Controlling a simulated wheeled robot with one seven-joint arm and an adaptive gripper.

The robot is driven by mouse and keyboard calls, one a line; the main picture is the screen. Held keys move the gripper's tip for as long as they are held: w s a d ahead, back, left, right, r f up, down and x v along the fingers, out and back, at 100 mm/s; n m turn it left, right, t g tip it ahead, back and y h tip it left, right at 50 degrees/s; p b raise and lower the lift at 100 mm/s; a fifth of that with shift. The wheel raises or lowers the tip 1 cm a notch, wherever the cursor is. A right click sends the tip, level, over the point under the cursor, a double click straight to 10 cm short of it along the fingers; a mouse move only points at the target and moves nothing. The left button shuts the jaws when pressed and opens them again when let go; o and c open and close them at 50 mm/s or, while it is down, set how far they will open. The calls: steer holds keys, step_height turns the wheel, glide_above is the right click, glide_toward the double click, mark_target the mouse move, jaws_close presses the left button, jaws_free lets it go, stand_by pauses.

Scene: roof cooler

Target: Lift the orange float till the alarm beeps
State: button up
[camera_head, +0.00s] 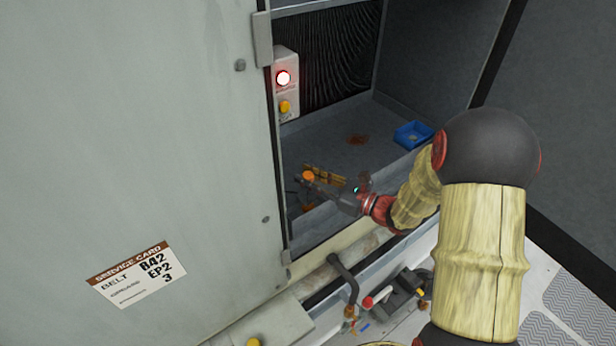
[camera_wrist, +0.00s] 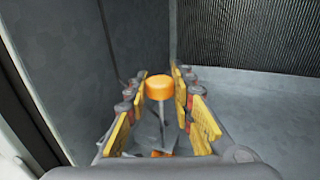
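The orange float (camera_wrist: 159,88) is a short round cap on a thin upright grey rod. It stands inside the open cabinet and also shows in the head view (camera_head: 308,175). My gripper (camera_wrist: 160,95) reaches into the cabinet with its yellow-padded fingers apart, one on each side of the float and rod. A narrow gap seems to show on either side of the float. In the head view my gripper (camera_head: 315,190) is low in the cabinet's front part. The rod's foot is partly hidden by my gripper.
A large grey door panel (camera_head: 150,110) with a service card (camera_head: 138,273) fills the left. A blue tray (camera_head: 412,134) and a rusty stain lie on the cabinet floor. A front sill (camera_head: 345,238) runs below my arm. Tools lie on the ledge outside.

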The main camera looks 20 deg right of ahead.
steer(key=o, duration=0.4)
steer(key=shift+o, duration=0.2)
steer(key=v, duration=1.2)
